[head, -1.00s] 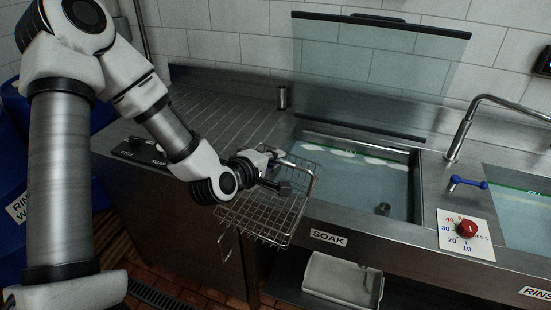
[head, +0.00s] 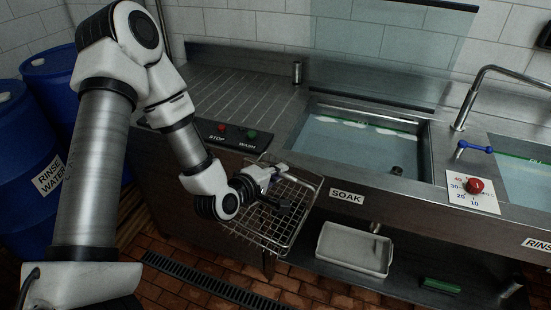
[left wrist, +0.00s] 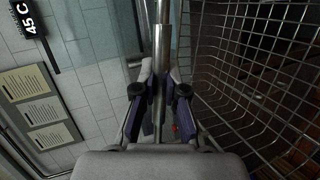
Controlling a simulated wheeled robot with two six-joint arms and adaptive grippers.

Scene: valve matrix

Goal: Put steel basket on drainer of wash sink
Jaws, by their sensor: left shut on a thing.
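The steel basket (head: 262,228) is a wire mesh basket, held tilted in front of the counter's front face, left of the SOAK label. My left gripper (head: 279,196) is shut on it near its upper rim. In the left wrist view the fingers (left wrist: 160,95) close around a metal bar, and the basket's mesh (left wrist: 255,75) fills the right side. The ridged drainer (head: 235,88) lies bare on the counter at the back left, beyond the basket, beside the water-filled soak basin. No basin labelled wash shows; a panel (head: 230,135) in front of the drainer reads STOP and WASH. My right gripper is not in view.
The soak basin (head: 365,150) has a raised glass lid (head: 390,50) behind it. A small steel cylinder (head: 297,73) stands at the drainer's back right. A white tub (head: 354,250) sits on the lower shelf. Blue barrels (head: 25,165) stand at the left. The tap (head: 462,115) rises at the right.

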